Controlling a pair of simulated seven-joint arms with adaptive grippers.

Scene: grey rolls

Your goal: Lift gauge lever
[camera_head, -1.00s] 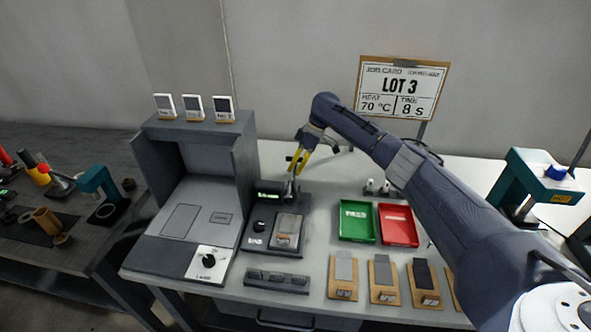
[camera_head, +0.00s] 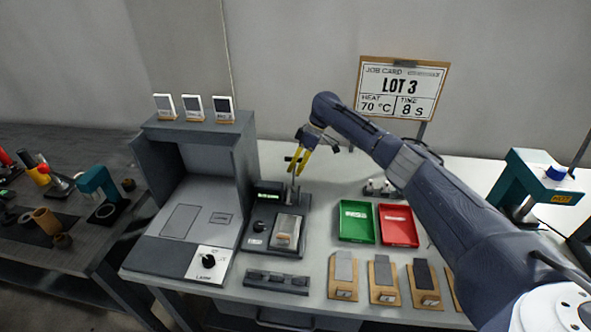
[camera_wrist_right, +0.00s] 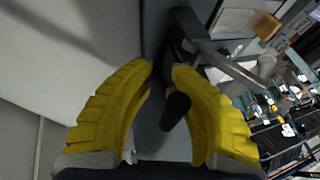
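The gauge (camera_head: 258,223) is a dark box with a small display (camera_head: 269,187), a black knob and a flat pad with a sample on it (camera_head: 286,232). Its lever stands at the back right of the gauge, partly hidden by my right gripper (camera_head: 293,172). That gripper points down there with yellow fingers. In the right wrist view, the fingers of my right gripper (camera_wrist_right: 162,72) are apart. The black lever handle (camera_wrist_right: 174,112) shows between them, close to the right-hand finger. I cannot tell whether they touch. My left gripper is not in view.
A grey oven-like unit (camera_head: 180,235) stands left of the gauge. A green tray (camera_head: 357,236) and a red tray (camera_head: 399,240) lie to the right. Several sample boards and a dark holder (camera_head: 275,282) line the front. A job card (camera_head: 403,88) stands behind.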

